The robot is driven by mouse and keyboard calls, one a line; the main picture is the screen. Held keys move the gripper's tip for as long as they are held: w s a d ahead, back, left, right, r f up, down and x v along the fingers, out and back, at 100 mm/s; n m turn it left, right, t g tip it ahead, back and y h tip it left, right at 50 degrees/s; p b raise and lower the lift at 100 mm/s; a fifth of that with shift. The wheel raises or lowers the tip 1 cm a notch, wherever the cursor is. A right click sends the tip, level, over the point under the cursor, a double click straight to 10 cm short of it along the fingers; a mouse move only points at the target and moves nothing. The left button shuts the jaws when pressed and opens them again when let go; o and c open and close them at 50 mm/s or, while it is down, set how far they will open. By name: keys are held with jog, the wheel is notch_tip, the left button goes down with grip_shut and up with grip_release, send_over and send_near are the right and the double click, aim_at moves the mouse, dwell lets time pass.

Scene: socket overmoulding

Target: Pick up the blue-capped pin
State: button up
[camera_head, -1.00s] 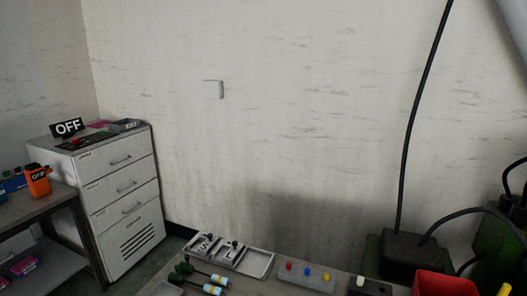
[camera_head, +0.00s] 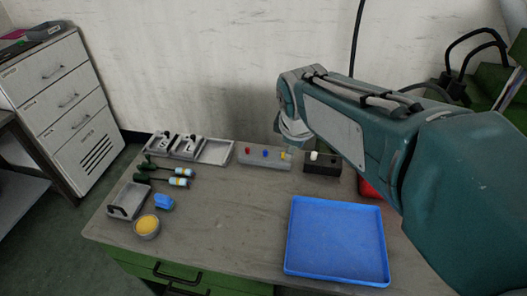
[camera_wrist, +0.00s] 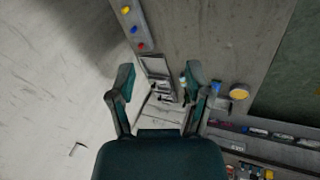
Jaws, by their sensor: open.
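The blue-capped pin (camera_head: 265,153) stands in a grey block (camera_head: 250,160) at the back of the workbench, between a red-capped pin (camera_head: 247,150) and a yellow-capped pin (camera_head: 284,156). In the wrist view the blue cap (camera_wrist: 134,30) shows at the upper left, beyond the fingers and apart from them. My gripper (camera_wrist: 160,82) is open, with nothing between its fingertips in the wrist view. In the head view my arm reaches in from the right, and its fingers are not clearly visible.
A blue tray (camera_head: 337,240) lies at the front right. A black block with a white-capped pin (camera_head: 314,157) stands right of the grey block. A grey compartment tray (camera_head: 216,152), screwdrivers (camera_head: 178,182) and a yellow-filled bowl (camera_head: 146,227) are on the left. The bench middle is clear.

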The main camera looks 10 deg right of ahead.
jog(key=w+a+f+n, duration=0.1)
jog(key=w+f+n, duration=0.2)
jog(key=w+n, duration=0.3)
jog(key=w+a+f+n, duration=0.1)
jog(key=w+f+n, duration=0.2)
jog(key=w, duration=0.5)
jog(key=n+g+h, duration=0.1)
jog(key=n+h, duration=0.1)
jog(key=n, duration=0.6)
send_near(265, 151)
jog(key=x, duration=0.9)
grip_shut()
